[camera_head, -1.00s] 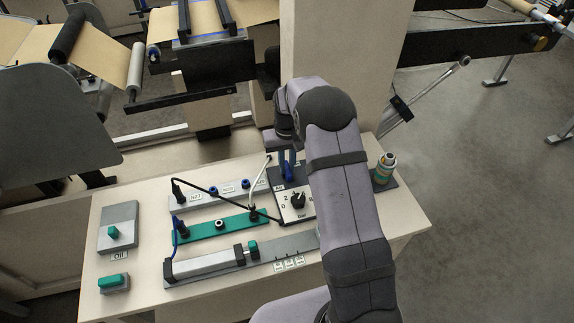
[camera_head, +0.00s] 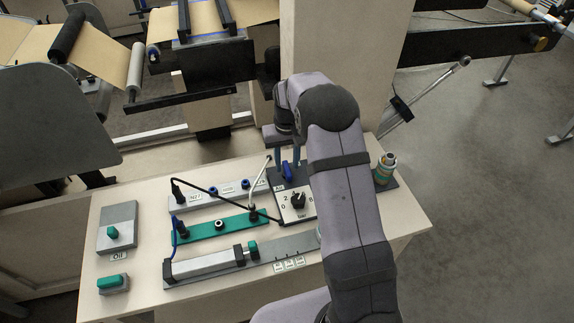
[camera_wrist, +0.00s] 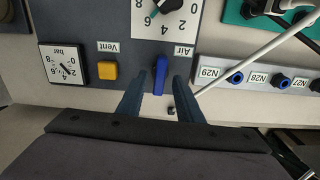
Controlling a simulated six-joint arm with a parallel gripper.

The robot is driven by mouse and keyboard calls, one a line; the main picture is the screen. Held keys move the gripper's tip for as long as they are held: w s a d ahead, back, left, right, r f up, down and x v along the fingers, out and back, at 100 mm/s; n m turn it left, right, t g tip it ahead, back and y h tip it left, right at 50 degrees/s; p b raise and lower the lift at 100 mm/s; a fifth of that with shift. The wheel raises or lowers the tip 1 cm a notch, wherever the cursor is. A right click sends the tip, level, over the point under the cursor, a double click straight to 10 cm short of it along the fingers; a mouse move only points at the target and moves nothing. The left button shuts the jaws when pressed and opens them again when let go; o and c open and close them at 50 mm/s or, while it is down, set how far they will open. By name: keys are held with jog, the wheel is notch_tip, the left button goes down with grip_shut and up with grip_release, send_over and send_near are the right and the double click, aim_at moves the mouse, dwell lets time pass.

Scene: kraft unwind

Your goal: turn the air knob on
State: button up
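The air knob is a blue lever (camera_wrist: 160,75) beside the label "Air" on a dark grey panel (camera_wrist: 100,20), seen upside down in the wrist view. It points straight up and down in that view. It also shows in the head view as a small blue piece (camera_head: 287,173). My gripper (camera_wrist: 158,83) is open, one blue finger on each side of the lever. A gap shows between the lever and each finger. In the head view my gripper (camera_head: 288,166) is over the panel's back part. My arm hides the panel's right side there.
A yellow Vent button (camera_wrist: 107,70) and a small bar gauge (camera_wrist: 63,64) lie beside the knob. A black dial knob (camera_head: 298,200) is in front. A row of blue ports (camera_wrist: 235,77) with a pale hose is close by. A bottle (camera_head: 384,168) stands at right.

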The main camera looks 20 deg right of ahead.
aim_at(287, 168)
jog(key=shift+r+b, duration=0.6)
jog(key=shift+r, duration=2.35)
